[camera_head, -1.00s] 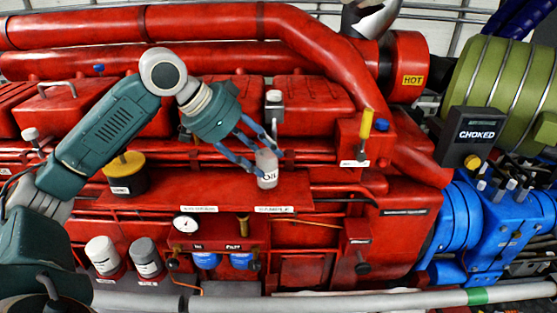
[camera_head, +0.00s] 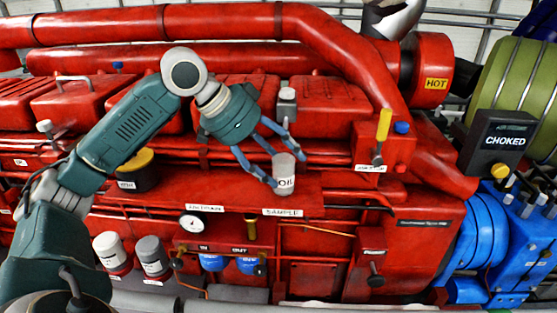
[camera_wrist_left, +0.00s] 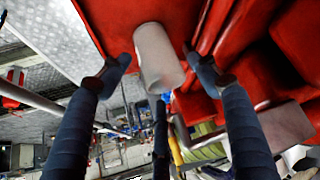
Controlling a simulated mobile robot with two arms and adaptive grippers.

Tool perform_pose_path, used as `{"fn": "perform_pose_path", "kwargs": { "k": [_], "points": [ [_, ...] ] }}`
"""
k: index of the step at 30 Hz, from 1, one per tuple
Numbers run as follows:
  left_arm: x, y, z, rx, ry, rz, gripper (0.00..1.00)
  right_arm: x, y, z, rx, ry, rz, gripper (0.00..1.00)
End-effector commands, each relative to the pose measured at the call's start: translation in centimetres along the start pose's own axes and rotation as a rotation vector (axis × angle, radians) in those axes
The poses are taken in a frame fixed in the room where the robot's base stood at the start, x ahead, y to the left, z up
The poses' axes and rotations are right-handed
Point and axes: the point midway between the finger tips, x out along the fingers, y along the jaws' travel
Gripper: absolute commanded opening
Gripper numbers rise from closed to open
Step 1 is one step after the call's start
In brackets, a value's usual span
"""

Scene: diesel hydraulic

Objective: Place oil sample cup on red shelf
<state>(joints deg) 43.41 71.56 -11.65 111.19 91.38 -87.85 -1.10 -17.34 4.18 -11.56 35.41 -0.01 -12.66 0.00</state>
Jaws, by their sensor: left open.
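The oil sample cup (camera_head: 285,167), a small grey cylinder marked OIL, appears to stand upright on the red shelf (camera_head: 235,195), above the SAMPLE label (camera_head: 283,212). My left gripper (camera_head: 279,168) is open, with its blue fingers around the cup from above. In the left wrist view, the pale cup (camera_wrist_left: 158,58) lies between the fingertips of the left gripper (camera_wrist_left: 150,68), with gaps on both sides. Its contact with the shelf is hard to see. My right gripper is not in view.
A black pot with a yellow lid (camera_head: 135,172) stands left on the shelf. A yellow-handled lever (camera_head: 382,130) rises to the right. Red engine covers (camera_head: 248,92) and pipes lie behind the gripper. A gauge (camera_head: 193,222) sits below the shelf.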

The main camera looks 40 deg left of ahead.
Motion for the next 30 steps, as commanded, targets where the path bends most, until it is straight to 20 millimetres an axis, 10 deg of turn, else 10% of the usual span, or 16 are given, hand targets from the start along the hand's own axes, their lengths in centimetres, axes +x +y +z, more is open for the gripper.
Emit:
{"fn": "perform_pose_path", "kwargs": {
  "k": [18,30],
  "points": [
    [-10.1,-0.1,-0.2,0.000,0.004,-0.003,0.62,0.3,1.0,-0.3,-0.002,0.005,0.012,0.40],
    [-12.1,0.0,-0.1,-0.001,0.001,-0.001,0.62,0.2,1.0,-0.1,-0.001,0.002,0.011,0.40]
  ]
}}
